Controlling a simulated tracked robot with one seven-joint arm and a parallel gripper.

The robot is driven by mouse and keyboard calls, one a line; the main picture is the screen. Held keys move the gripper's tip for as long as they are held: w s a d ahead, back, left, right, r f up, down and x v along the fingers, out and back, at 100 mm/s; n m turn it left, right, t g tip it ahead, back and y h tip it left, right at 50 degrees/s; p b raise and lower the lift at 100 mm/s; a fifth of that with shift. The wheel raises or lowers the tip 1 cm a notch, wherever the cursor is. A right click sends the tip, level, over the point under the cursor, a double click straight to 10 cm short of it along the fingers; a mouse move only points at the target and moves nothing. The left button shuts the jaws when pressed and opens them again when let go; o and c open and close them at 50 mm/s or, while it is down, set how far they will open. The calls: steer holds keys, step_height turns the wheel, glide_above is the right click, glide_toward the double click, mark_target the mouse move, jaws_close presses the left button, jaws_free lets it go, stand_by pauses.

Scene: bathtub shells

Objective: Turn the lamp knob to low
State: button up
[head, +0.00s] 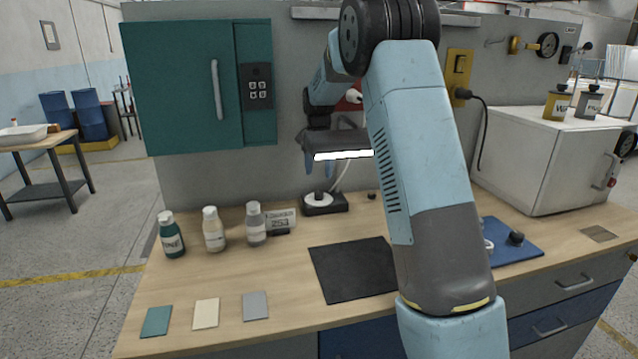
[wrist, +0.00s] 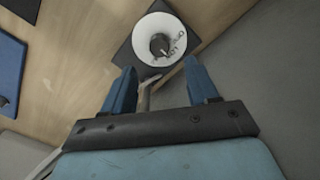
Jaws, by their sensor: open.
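The desk lamp's dark base (head: 338,204) stands on the bench, with a bright lit lamp head (head: 343,155) above it. In the wrist view, the base carries a white round dial (wrist: 150,24) with a dark knob (wrist: 160,45) at its middle. The dial has small marks that are too blurred to read surely; I cannot tell the knob's setting. My gripper (wrist: 160,65) is open, its two blue fingers apart and pointing towards the knob, not touching it. In the head view, my gripper is beside the lamp head, partly hidden by it and my arm.
Several bottles (head: 214,230) and a small display box (head: 281,219) stand left of the lamp. A black mat (head: 350,270) lies in front, partly behind my arm. A teal cabinet (head: 180,90) hangs at upper left. A white cabinet (head: 535,160) stands at right.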

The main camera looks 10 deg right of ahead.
step_height(320, 180, up, 6)
steer(key=shift+r, duration=0.25)
